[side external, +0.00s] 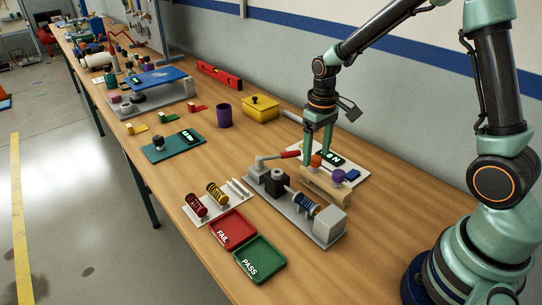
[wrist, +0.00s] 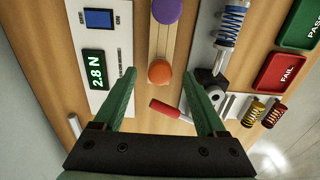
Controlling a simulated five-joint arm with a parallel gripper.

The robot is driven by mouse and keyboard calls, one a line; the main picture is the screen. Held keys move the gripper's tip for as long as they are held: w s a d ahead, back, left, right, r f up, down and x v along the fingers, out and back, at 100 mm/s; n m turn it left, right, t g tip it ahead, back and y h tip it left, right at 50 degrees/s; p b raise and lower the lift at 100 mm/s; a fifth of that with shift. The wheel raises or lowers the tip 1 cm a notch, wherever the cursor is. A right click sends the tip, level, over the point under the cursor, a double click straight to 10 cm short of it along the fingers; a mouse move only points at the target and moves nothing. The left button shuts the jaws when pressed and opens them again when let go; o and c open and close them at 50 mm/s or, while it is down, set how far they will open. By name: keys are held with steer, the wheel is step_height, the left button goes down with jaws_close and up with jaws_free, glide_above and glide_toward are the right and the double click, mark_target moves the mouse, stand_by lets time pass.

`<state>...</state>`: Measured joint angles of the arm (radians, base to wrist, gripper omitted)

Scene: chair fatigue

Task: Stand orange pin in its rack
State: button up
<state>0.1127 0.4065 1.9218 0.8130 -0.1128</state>
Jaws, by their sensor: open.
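The orange pin (side external: 316,161) shows as a round orange head over the left end of the light wooden rack (side external: 325,187). In the wrist view the orange pin (wrist: 160,73) shows head-on at the near end of the rack (wrist: 158,42). Its shaft is hidden, and it looks upright in the rack. A purple pin (side external: 338,176) stands at the rack's other end.
A spring tester with a red-handled lever (side external: 279,157) and a blue spring (side external: 306,205) stands close in front of the rack. A white panel with a green display (side external: 331,158) lies just behind. Red FAIL (side external: 233,229) and green PASS (side external: 260,258) trays lie at the front.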

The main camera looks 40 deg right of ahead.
step_height(320, 180, up, 9)
steer(key=shift+r, duration=0.2)
stand_by(0.4)
steer(key=s+a+r+t, duration=0.2)
steer(key=s+r, duration=0.1)
steer(key=s, duration=0.2)
steer(key=s+a+r+t, duration=0.2)
steer(key=s+r+t, duration=0.1)
steer(key=s, duration=0.3)
steer(key=shift+a+r+t, duration=0.25)
steer(key=shift+r+t, duration=0.05)
steer(key=shift+r, duration=0.1)
steer(key=shift+s, duration=0.1)
stand_by(0.6)
